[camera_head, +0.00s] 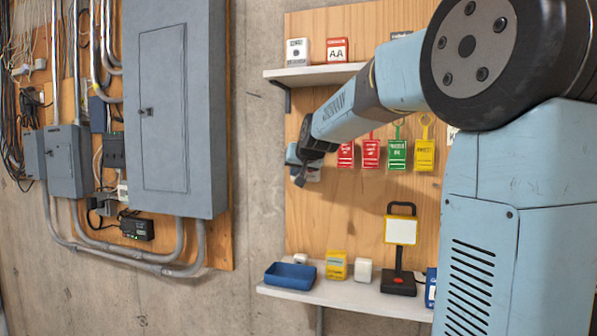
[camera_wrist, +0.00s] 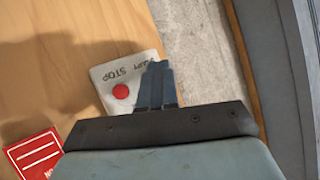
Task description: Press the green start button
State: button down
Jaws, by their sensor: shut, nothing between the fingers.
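A pale push-button box (camera_wrist: 115,88) is fixed to the wooden board in the wrist view. It has a red button (camera_wrist: 121,91) by the word STOP and a second label partly covered by my fingers. No green button shows; the part of the box by the second label is hidden behind my fingers. My gripper (camera_wrist: 157,70) is shut and empty, its tips over that side of the box. In the head view my gripper (camera_head: 299,181) is at the board, and only a sliver of the box (camera_head: 314,175) shows behind it. I cannot tell whether the tips touch it.
Red, green and yellow tags (camera_head: 397,153) hang right of my gripper; a red tag (camera_wrist: 36,155) shows in the wrist view. An upper shelf (camera_head: 312,75) holds small boxes. A lower shelf (camera_head: 345,296) holds a blue tray (camera_head: 290,276) and a lamp. A grey electrical cabinet (camera_head: 175,110) stands left.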

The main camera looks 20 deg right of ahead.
jog(key=shift+w+d, duration=0.2)
jog(key=shift+w, duration=0.05)
dwell(0.7)
jog(key=shift+s, duration=0.1)
jog(key=shift+s+a, duration=0.45)
jog(key=shift+s, duration=0.05)
dwell(0.4)
jog(key=s+a, duration=0.1)
jog(key=s, duration=0.1)
jog(key=s+a, duration=0.2)
dwell(0.4)
dwell(0.6)
jog(key=s+f+g, duration=0.2)
jog(key=s+f, duration=0.4)
jog(key=s, duration=0.5)
jog(key=s+f+n+g, duration=0.1)
jog(key=s+f, duration=0.5)
jog(key=s, duration=0.6)
jog(key=s+d+f+n+g, duration=0.1)
jog(key=s+f+g, duration=0.2)
jog(key=s, duration=0.9)
notch_tip(320, 180, down, 3)
jog(key=shift+r+g, duration=0.1)
jog(key=shift+g, duration=0.3)
